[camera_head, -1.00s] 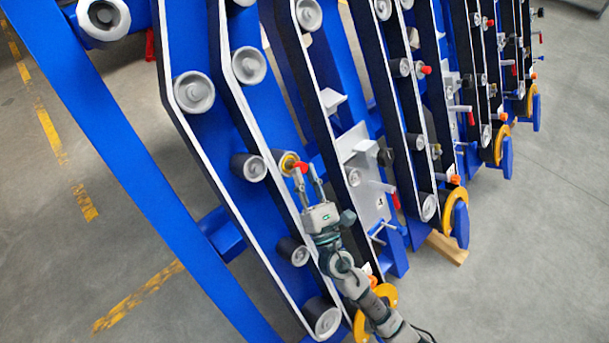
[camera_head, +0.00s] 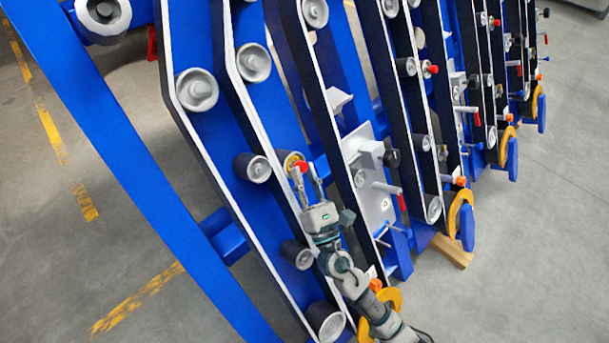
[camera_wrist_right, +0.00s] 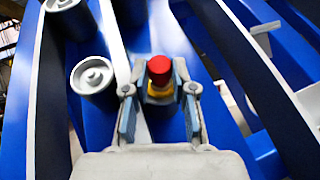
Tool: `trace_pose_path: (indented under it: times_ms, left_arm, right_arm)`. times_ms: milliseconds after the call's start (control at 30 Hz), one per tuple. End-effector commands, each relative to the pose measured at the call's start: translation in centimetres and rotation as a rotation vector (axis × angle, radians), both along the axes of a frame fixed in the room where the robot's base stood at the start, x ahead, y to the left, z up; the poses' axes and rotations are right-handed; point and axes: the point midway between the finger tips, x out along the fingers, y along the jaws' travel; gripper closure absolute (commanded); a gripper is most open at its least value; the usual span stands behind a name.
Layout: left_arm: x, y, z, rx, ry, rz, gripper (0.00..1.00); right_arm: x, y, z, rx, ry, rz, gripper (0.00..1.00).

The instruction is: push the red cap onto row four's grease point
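The red cap (camera_head: 302,166) is small and bright, close to a roller with a yellow ring (camera_head: 289,159) on a blue row in the middle of the head view. In the right wrist view the red cap (camera_wrist_right: 159,66) stands over a yellow part (camera_wrist_right: 160,91). My right gripper (camera_head: 306,170) reaches up to it from below, fingers apart. In the wrist view its fingers stand on either side of the cap's line; I cannot tell whether a tip touches it. The cap's seat on the grease point is mostly hidden. My left gripper is not in view.
Slanted blue rows with dark and light edges stand close together on both sides of my right arm. Grey rollers (camera_head: 253,62) stick out nearby. A grey bracket (camera_head: 372,190) stands right of the gripper. Open grey floor (camera_head: 550,250) lies at the right.

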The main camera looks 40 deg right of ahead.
Motion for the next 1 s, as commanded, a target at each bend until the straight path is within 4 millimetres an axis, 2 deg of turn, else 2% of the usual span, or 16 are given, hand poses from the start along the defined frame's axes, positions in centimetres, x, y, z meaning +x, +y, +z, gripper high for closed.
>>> trace_pose_path:
  times_ms: [33, 100, 467, 567, 800, 1000]
  left_arm:
    - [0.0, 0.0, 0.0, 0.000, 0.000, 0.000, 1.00]
    - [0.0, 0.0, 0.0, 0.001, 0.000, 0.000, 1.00]
    - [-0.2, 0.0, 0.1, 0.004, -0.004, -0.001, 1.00]
    - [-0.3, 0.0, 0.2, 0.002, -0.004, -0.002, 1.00]
    - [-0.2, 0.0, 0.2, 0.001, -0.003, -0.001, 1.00]
    - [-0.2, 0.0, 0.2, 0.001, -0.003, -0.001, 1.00]
  right_arm:
    - [0.0, 0.0, 0.0, 0.000, 0.000, 0.000, 0.62]
    - [0.0, 0.0, 0.0, 0.000, 0.000, 0.000, 0.45]
    - [-0.3, 0.1, -0.3, 0.000, 0.002, 0.001, 0.45]
    - [-1.3, 0.3, -1.1, 0.000, 0.004, 0.000, 0.45]
    - [-5.6, 1.3, -4.1, -0.003, 0.006, 0.001, 0.45]
    - [-8.4, 1.9, -6.2, -0.002, 0.004, 0.001, 0.45]
